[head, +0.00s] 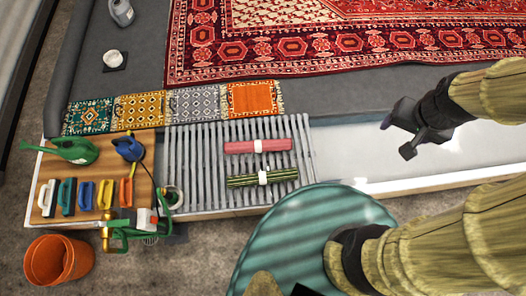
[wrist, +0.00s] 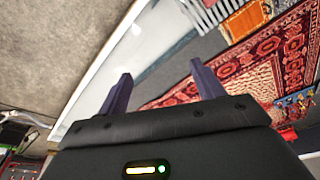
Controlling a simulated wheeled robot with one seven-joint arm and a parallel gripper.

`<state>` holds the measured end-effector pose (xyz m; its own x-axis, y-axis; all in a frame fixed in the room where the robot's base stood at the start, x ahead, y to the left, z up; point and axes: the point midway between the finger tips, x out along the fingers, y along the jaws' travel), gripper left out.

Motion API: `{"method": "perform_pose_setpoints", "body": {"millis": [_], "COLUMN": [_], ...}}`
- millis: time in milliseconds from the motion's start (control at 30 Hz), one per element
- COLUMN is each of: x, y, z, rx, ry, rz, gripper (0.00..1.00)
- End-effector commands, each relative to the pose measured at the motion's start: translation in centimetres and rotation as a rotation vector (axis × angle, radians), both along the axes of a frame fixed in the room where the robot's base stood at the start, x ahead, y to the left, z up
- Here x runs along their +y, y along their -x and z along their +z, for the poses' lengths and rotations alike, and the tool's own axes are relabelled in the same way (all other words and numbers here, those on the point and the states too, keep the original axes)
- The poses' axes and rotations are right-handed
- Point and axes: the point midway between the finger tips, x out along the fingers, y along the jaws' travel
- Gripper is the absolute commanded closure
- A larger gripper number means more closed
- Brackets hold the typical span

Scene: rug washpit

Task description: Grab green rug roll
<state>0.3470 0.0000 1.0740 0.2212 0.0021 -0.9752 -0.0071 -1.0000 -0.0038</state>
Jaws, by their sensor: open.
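The green rug roll (head: 243,181), dark green with stripes and a white band around its middle, lies on the grey slatted grate (head: 205,165). A red rug roll (head: 245,147) with a white band lies just behind it on the same grate. My gripper (head: 396,137) is open and empty, to the right of both rolls and apart from them, over the pale trough. In the wrist view the two dark fingers of my gripper (wrist: 158,90) stand wide apart with nothing between them. The green roll cannot be made out in the wrist view.
A wooden board (head: 45,200) at left holds several brushes, a green watering can (head: 70,150) and a blue one. An orange bucket (head: 58,260) stands in front of it. Several small rugs and a large red rug (head: 300,40) lie behind the grate.

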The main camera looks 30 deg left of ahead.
Motion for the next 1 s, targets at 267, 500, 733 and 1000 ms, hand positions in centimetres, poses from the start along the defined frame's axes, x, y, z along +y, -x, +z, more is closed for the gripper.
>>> {"method": "perform_pose_setpoints", "body": {"millis": [267, 500, 733, 1000], "x": [0.4, 1.0, 2.2, 3.9], "y": [-1.6, -3.3, -4.7, -6.0], "z": [-9.0, -18.6, -27.9, -38.8], "rx": [0.143, 0.321, 0.489, 0.686], "ry": [-0.049, -0.130, -0.229, -0.367], "rz": [-0.083, -0.193, -0.290, -0.399], "gripper": [0.21, 0.21, 0.21, 0.21]}}
